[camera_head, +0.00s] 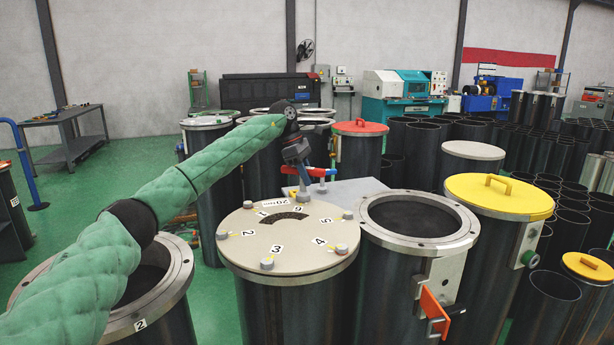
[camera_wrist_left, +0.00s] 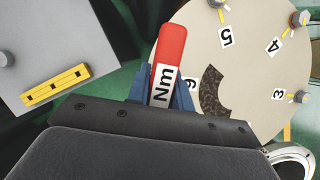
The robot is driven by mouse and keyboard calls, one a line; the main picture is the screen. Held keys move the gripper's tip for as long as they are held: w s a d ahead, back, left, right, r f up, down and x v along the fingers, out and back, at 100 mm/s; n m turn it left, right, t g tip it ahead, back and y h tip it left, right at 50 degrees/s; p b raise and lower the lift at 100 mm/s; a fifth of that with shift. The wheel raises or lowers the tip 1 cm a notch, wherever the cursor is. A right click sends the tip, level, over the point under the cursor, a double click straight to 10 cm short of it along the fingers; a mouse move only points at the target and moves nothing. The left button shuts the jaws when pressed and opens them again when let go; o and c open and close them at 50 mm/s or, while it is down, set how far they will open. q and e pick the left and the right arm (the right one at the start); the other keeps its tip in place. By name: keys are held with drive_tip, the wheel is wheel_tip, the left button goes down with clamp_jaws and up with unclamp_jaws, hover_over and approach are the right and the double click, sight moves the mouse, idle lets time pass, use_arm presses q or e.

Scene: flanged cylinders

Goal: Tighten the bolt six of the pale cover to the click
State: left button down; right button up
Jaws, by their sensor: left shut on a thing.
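The pale cover (camera_head: 285,238) lies on a dark flanged cylinder, with numbered labels and bolts around its rim. It also shows in the left wrist view (camera_wrist_left: 262,70). Bolt six (camera_head: 303,197) is at the far edge, below my left gripper (camera_head: 297,160). In the left wrist view my left gripper (camera_wrist_left: 163,92) is shut on a red-handled torque wrench (camera_wrist_left: 170,55) marked "Nm". The red end reaches past the fingers, over the cover's edge. Bolt six is hidden there, and I cannot tell whether the wrench is seated on it. My right gripper is out of view.
An open flanged cylinder (camera_head: 424,217) stands right of the cover, and a yellow-lidded one (camera_head: 500,195) beyond it. Another open cylinder (camera_head: 178,285) is under my left arm. A grey plate (camera_wrist_left: 60,50) with a yellow bar (camera_wrist_left: 57,86) lies beside the cover.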

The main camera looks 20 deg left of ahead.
use_arm(q)
drive_tip(key=shift+f, duration=0.25)
drive_tip(key=shift+r, duration=0.15)
drive_tip(key=shift+w+r, duration=0.1)
drive_tip(key=shift+r, duration=0.45)
drive_tip(key=shift+r+p, duration=1.25)
drive_tip(key=shift+r, duration=1.45)
